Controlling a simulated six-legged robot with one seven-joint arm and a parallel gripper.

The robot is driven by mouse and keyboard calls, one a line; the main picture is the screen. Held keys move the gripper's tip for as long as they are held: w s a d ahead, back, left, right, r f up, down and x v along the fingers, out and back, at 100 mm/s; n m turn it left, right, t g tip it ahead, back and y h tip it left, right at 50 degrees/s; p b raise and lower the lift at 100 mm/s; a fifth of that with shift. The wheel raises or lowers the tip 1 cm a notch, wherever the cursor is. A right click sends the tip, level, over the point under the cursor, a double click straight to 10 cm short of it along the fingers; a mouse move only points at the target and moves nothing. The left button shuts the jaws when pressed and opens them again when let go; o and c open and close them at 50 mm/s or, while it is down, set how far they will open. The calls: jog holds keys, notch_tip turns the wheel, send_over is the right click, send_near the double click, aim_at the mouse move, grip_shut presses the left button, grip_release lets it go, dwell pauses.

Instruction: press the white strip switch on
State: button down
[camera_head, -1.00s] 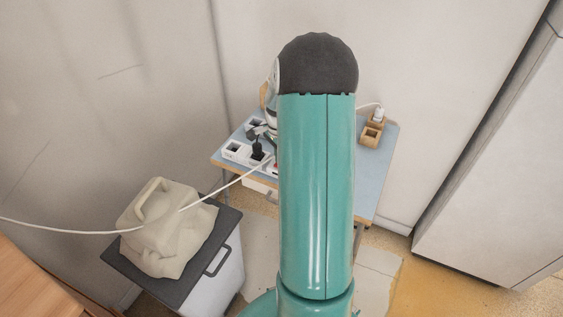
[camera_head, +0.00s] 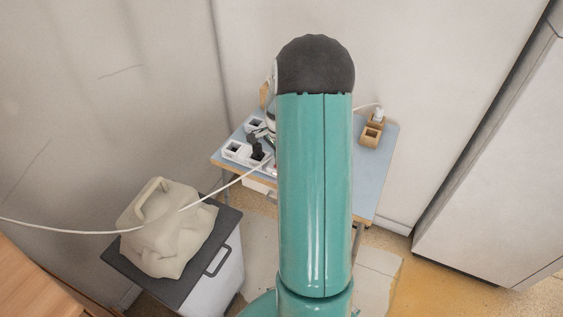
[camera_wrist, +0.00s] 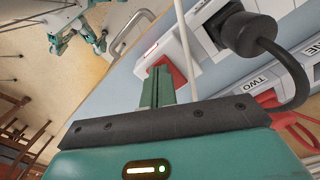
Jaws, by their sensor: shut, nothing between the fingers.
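The white power strip (camera_head: 232,151) lies on the blue table in the head view, with dark sockets. In the wrist view the end of a white strip (camera_wrist: 152,50) shows, with a red switch (camera_wrist: 176,73) on it. My gripper (camera_wrist: 160,78) is shut and empty, its green fingertips at or just over the red switch and hiding part of it. I cannot tell whether they touch, or whether the switch is on. A black plug (camera_wrist: 246,33) with a dark cord sits in a socket to the right; it also shows in the head view (camera_head: 257,150).
A white cable (camera_head: 225,187) crosses in front of the table (camera_head: 366,185). A wooden block holder (camera_head: 371,133) stands at its right. Red cords (camera_wrist: 290,120) show in the wrist view.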

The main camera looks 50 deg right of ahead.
notch_tip(320, 180, up, 7)
dwell(0.8)
dwell(0.5)
jog(key=s+a+r+n+t+h, duration=0.1)
jog(key=a+r+n, duration=0.5)
jog(key=a, duration=0.4)
jog(key=s+a+r+n+t, duration=0.15)
jog(key=a+r+n, duration=0.25)
jog(key=a+r, duration=0.5)
jog(key=s+a+r+n+t, duration=0.1)
jog(key=s+a+n, duration=0.4)
jog(key=a, duration=0.3)
jog(key=s+a+r+n+t+y, duration=0.1)
jog(key=s+a+r+n+t, duration=0.1)
jog(key=s+a+n, duration=0.3)
jog(key=a, duration=0.3)
jog(key=shift+s+a+n, duration=0.2)
jog(key=shift+s+n, duration=0.2)
